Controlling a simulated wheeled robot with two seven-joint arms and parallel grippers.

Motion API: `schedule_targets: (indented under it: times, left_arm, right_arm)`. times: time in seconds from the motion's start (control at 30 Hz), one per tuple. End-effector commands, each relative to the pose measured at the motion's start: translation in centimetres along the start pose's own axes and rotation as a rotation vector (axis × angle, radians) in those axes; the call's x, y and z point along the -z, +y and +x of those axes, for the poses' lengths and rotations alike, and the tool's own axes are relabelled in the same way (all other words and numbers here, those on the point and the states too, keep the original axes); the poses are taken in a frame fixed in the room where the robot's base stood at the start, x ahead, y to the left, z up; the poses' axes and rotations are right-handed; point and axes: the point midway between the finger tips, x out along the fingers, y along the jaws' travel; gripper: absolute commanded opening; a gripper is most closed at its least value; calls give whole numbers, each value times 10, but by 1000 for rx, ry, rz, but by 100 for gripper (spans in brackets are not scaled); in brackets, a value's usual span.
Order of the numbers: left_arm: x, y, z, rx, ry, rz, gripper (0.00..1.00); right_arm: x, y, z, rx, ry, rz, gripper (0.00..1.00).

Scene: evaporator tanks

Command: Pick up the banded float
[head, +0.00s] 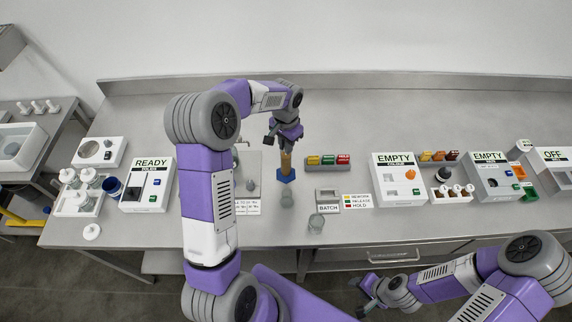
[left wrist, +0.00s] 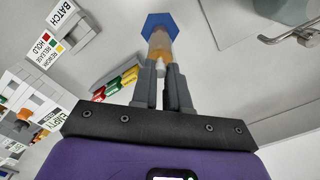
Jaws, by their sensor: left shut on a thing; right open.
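The object in my left gripper (head: 286,151) has an orange-tan stem (head: 286,163) and a blue hexagonal end (head: 286,177); I take it to be the banded float. My left gripper is shut on its upper part, and the blue end points down. In the left wrist view, the two fingers (left wrist: 161,72) close on the stem, with the blue hexagon (left wrist: 158,22) beyond them. Whether the blue end touches the bench is unclear. My right gripper (head: 367,294) is open and empty, low in front of the bench.
Red, yellow and green blocks (head: 328,160) lie right of the gripper. The READY box (head: 148,184) is left; the EMPTY box (head: 399,180) is right.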

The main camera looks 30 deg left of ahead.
Motion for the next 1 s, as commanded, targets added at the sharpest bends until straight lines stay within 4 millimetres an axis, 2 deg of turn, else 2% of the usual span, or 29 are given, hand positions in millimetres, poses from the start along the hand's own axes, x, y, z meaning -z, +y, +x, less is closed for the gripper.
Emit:
schedule_targets:
  times: [0.27,0.43,0.57,1.0]
  left_arm:
    - [0,0,-3,1,1,0,0]
    - [1,0,-18,2,3,0,0]
    - [1,0,-40,2,4,1,0]
    - [1,0,-129,1,4,1,0]
  right_arm:
    - [0,0,0,0,0,0,43]
    - [0,0,-1,0,0,0,43]
    - [0,-1,-3,0,0,0,43]
    - [0,-4,-10,0,0,0,43]
